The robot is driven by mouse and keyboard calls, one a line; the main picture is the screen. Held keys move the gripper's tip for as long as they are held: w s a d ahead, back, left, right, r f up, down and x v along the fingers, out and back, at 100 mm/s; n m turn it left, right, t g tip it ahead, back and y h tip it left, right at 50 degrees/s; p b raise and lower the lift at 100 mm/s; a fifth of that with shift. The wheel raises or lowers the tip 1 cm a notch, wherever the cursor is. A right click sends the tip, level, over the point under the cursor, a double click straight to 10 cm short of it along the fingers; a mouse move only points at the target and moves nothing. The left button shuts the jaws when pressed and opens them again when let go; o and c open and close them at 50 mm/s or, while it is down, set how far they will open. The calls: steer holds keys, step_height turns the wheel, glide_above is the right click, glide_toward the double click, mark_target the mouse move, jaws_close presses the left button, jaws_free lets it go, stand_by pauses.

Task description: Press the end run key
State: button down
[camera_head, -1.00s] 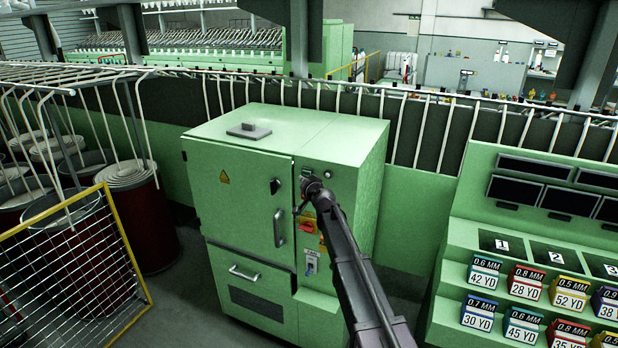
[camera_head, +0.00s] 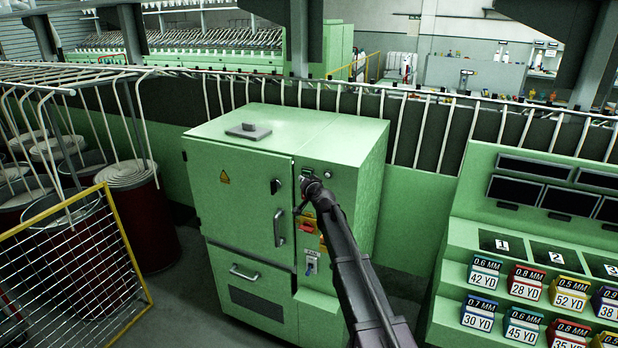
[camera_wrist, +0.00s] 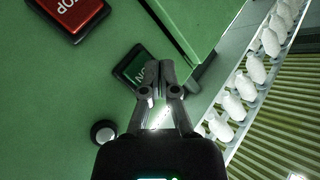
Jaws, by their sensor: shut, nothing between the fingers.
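My gripper (camera_wrist: 162,68) is shut and empty, its fingertips over the edge of a dark green key (camera_wrist: 133,68) in the wrist view. White letters on that key are partly covered by the fingers, so I cannot read the whole label. I cannot tell whether the tips touch it. A red key (camera_wrist: 73,14) with white letters ending in "TOP" is at the upper left. In the head view my gripper (camera_head: 308,183) is at the upper part of the control strip on the green cabinet (camera_head: 235,190) and hides part of it.
A red and yellow switch (camera_head: 307,227) sits lower on the cabinet, beside the door handle (camera_head: 279,227). A console (camera_head: 480,240) with numbered boxes stands right, a yellow-framed mesh gate (camera_head: 130,250) left.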

steer(key=shift+w, duration=0.1)
stand_by(0.3)
steer(key=shift+w+d, duration=0.15)
steer(key=shift+w, duration=0.3)
steer(key=shift+w+d, duration=0.15)
steer(key=shift+w, duration=0.25)
stand_by(1.0)
steer(key=shift+s, duration=0.1)
stand_by(0.3)
steer(key=shift+s+a, duration=0.25)
steer(key=shift+s, duration=0.45)
steer(key=shift+s+a, duration=0.3)
steer(key=shift+s, duration=0.5)
steer(key=shift+s+a, duration=0.25)
steer(key=shift+s, duration=0.5)
steer(key=shift+s+a, duration=0.3)
steer(key=shift+s, duration=0.5)
